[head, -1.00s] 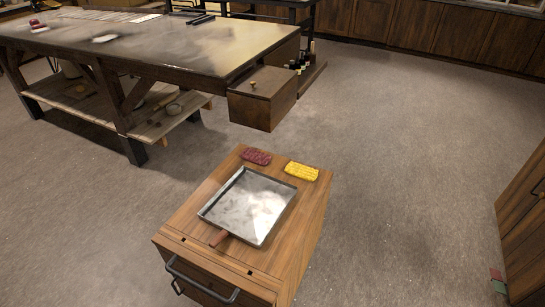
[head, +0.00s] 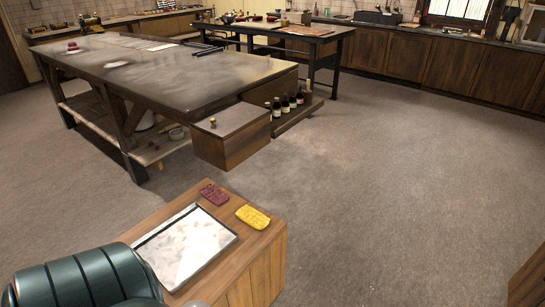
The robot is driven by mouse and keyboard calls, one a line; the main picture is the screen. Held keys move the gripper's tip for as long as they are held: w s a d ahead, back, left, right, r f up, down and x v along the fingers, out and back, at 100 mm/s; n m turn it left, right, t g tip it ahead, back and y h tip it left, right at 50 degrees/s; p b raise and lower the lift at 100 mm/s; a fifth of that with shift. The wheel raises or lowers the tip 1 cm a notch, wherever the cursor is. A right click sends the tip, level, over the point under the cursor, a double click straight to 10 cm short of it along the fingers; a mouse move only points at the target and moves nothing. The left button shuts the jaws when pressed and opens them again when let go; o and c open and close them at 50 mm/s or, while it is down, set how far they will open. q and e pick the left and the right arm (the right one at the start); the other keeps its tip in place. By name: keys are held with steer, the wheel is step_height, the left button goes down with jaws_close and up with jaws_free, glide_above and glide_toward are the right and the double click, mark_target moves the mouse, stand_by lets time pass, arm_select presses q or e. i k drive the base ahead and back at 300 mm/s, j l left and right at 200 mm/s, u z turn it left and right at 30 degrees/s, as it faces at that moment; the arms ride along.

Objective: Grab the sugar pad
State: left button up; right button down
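Two small ribbed slabs that look like sugar pads lie flat at the far end of the wooden cart top. One is a dark red pad (head: 214,194), the other a yellow pad (head: 253,217) to its right. They lie apart from each other, just beyond a shallow metal tray (head: 186,246). The tray looks empty in its visible part. Neither of my grippers shows. A dark green part of my own arm hides the near left part of the cart and tray.
The wooden cart (head: 268,262) stands low in the picture. Beyond it is a large worktable (head: 180,80) with a wooden drawer box (head: 232,134) at its near corner and several dark bottles (head: 287,104). The floor to the cart's right is clear.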

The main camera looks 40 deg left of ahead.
mark_target(213, 193)
steer(key=i+l+u, duration=0.15)
steer(key=i, duration=0.25)
steer(key=i+u, duration=0.15)
steer(key=i, duration=0.2)
steer(key=i+l+u, duration=0.15)
steer(key=i+u, duration=0.4)
steer(key=i+l+u, duration=0.15)
steer(key=u, duration=0.3)
steer(key=i+l+u, duration=0.2)
steer(key=u, duration=0.2)
steer(key=i+l+u, duration=0.2)
steer(key=l+u, duration=0.25)
steer(key=i+l+u, duration=0.15)
steer(key=u, duration=0.25)
steer(key=l, duration=0.1)
